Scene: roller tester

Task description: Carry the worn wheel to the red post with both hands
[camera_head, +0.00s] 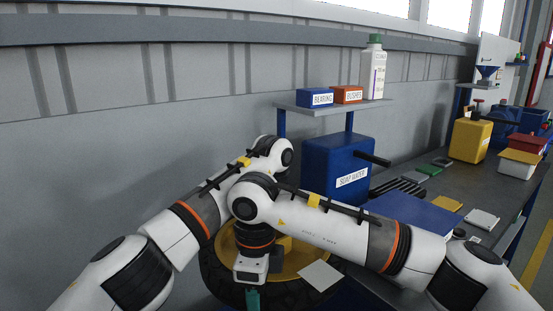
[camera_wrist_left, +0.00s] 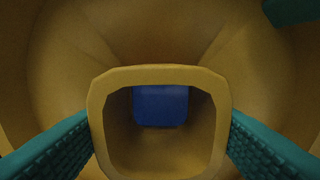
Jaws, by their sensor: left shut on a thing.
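The worn wheel (camera_head: 215,280) has a black tyre and a yellow hub (camera_head: 300,258); it sits low in the middle of the head view, partly covered by my arms. In the left wrist view, a yellow square collar of the hub (camera_wrist_left: 160,76) stands between the teal fingers of my left gripper (camera_wrist_left: 160,132), shut on it. In the head view that gripper is hidden behind my arms. My right gripper (camera_head: 252,296) points down over the wheel's near side; only part of its teal finger shows, so its opening is unclear. I cannot make out a red post.
A shelf (camera_head: 300,107) above holds a white bottle (camera_head: 374,72) and small blue and orange boxes.

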